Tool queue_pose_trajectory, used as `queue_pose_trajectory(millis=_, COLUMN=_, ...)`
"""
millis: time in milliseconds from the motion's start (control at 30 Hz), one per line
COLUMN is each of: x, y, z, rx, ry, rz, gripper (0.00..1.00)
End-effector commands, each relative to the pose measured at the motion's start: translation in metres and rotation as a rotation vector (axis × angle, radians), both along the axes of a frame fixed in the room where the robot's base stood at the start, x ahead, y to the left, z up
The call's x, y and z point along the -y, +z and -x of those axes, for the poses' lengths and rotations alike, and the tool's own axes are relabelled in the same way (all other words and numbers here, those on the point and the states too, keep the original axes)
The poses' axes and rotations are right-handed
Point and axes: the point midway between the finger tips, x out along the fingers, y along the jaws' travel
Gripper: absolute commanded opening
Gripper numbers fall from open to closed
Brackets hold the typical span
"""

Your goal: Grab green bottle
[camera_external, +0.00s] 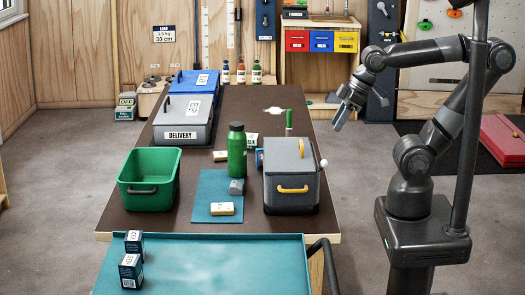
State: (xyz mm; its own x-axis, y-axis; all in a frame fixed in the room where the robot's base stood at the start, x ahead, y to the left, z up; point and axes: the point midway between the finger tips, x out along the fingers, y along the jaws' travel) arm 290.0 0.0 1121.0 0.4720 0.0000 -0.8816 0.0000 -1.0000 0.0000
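A green bottle (237,158) with a dark cap stands upright on the dark brown table (120,222), near its middle. It is at the back edge of a teal mat, to the left of a grey box. My gripper (338,124) hangs in the air to the right of the table, pointing down and left. It is well apart from the bottle. The fingers look small and angled here, and I cannot tell clearly whether they are apart. I see nothing held in them.
A grey box (281,168) with a yellow handle stands between my gripper and the bottle. A green bin (150,201) stands left. Grey and blue lidded boxes (183,127) are at the back left. Small bottles (241,72) line the far edge. A teal surface (190,270) lies in front.

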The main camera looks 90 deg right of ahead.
Motion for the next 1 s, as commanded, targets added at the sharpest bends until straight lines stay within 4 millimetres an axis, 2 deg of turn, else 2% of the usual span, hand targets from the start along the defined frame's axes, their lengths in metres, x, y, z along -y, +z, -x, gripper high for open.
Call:
queue_pose_trajectory(millis=333, x=0.0000, y=0.0000, z=0.0000, rx=0.000, ry=0.000, rz=0.000, gripper=0.36)
queue_pose_trajectory(millis=900, x=0.0000, y=0.0000, z=0.0000, rx=0.000, ry=0.000, rz=0.000, gripper=0.83)
queue_pose_trajectory(millis=1000, x=0.0000, y=0.0000, z=0.0000, rx=0.000, ry=0.000, rz=0.000, gripper=0.86)
